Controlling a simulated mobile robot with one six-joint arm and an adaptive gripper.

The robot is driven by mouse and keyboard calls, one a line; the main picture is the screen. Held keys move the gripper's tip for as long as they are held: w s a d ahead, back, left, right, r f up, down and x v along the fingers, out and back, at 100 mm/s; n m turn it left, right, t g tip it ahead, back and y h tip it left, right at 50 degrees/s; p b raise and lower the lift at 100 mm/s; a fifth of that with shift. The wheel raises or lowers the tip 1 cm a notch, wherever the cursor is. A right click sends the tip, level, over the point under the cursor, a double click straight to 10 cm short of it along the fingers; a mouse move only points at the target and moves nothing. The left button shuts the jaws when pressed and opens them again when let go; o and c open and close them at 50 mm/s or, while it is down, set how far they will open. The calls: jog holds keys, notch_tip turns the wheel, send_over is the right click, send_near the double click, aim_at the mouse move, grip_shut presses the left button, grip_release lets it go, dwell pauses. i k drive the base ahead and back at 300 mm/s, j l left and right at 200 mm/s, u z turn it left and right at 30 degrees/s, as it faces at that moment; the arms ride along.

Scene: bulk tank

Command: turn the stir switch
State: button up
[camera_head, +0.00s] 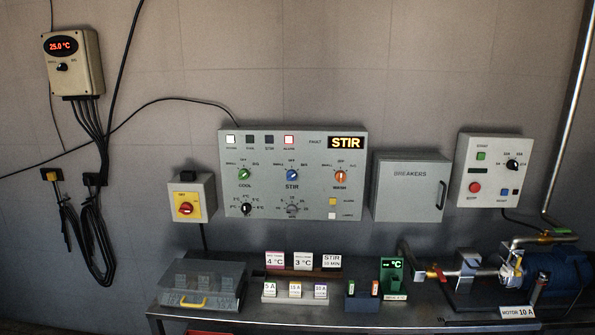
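The stir switch (292,175) is a blue knob in the middle of the grey control panel (235,208) on the wall, with the label STIR under it. A green knob (243,174) marked COOL is to its left and an orange knob (340,176) marked WASH is to its right. A lit yellow STIR display (346,143) is at the panel's upper right, beside the word FAULT. The stir knob's exact pointer position is too small to tell. My gripper is not in view.
A red-and-yellow rotary switch box (190,198) is left of the panel. A closed breaker cabinet (408,190) and another control box (488,170) are to the right. The bench below holds label cards (303,261), a clear-lidded box (202,284) and a pump (553,275).

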aim_at(291, 175)
jog(key=i, duration=0.5)
jog(key=i+l, duration=0.15)
jog(key=i, duration=0.35)
jog(key=j+u, duration=0.05)
